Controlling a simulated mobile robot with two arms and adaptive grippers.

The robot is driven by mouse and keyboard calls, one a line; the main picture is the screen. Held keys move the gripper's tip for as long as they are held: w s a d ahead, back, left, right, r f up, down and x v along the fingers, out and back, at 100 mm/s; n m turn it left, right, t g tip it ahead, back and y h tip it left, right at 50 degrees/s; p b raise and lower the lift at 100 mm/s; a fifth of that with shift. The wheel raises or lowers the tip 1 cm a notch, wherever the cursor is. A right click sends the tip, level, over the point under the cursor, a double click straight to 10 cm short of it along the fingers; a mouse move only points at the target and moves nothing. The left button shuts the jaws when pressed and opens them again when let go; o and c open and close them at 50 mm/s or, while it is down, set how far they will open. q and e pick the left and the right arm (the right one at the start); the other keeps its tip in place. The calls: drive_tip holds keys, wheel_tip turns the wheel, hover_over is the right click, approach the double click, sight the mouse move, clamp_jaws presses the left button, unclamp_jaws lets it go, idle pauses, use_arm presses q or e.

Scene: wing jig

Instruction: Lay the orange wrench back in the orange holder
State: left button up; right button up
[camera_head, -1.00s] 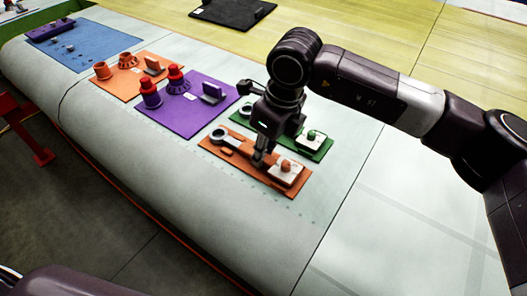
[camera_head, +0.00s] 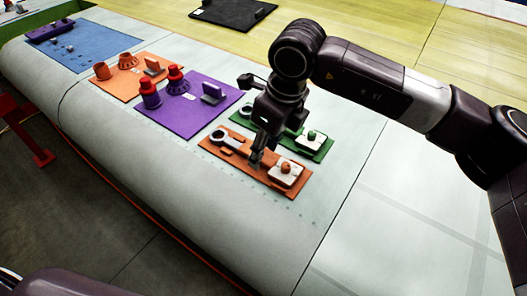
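The orange holder (camera_head: 294,186) is a flat orange plate on the pale wing surface, at the middle right of the head view. The orange wrench (camera_head: 219,134), with a grey ring end, lies along the plate's left part. A white block with an orange knob (camera_head: 286,169) sits at the plate's right end. My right gripper (camera_head: 256,160) points down at the plate between the ring and the white block, hiding part of the wrench. Its fingers are too small and dark to tell open from shut, or whether they touch the wrench. My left gripper is not in view.
A similar green holder (camera_head: 321,153) lies just behind, partly hidden by my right gripper. Purple (camera_head: 189,121), orange (camera_head: 128,87) and blue (camera_head: 80,54) boards with fittings lie to the left. A black plate (camera_head: 233,13) lies behind. The wing right of the holders is clear.

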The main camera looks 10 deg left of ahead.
drive_tip(key=v, duration=1)
drive_tip(key=shift+r, duration=0.3)
